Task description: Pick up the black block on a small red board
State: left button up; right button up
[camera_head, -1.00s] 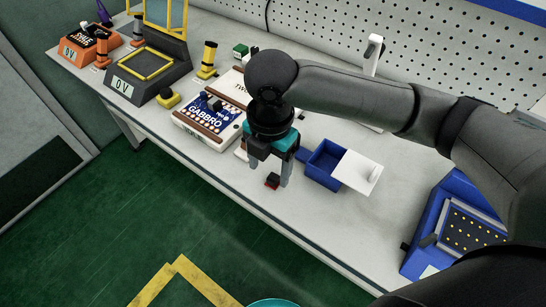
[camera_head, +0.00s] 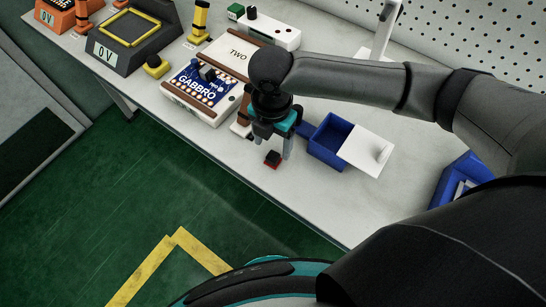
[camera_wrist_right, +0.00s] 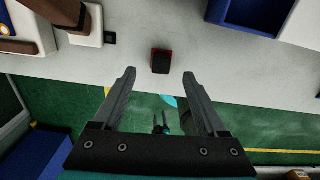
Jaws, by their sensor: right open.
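The black block on a small red board (camera_head: 272,158) lies on the white bench top near its front edge. In the right wrist view the block (camera_wrist_right: 161,61) sits centred between and just beyond the fingertips, with red showing round its edge. My right gripper (camera_head: 269,151) points down over the block, its fingers apart on either side of it in the head view. The right wrist view also shows the open, empty right gripper (camera_wrist_right: 160,73). Whether a finger touches the block cannot be told.
A blue box (camera_head: 329,139) with a white lid (camera_head: 367,150) stands just right of the gripper. The GABBRO board unit (camera_head: 205,88) is to the left. The bench front edge is close, with green floor (camera_head: 120,185) below. Bench space beside the block is clear.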

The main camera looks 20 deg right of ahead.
aim_at(273, 156)
jog(key=shift+f, duration=0.4)
notch_tip(273, 156, down, 4)
jog(key=shift+s+f+b, duration=0.1)
jog(key=shift+f+b, duration=0.05)
jog(key=shift+b, duration=0.6)
jog(key=shift+c, duration=0.5)
pick_arm(q)
jog(key=shift+s+f, duration=0.1)
jog(key=shift+f, duration=0.65)
pick_arm(e)
jog(key=shift+d, duration=0.1)
grip_shut()
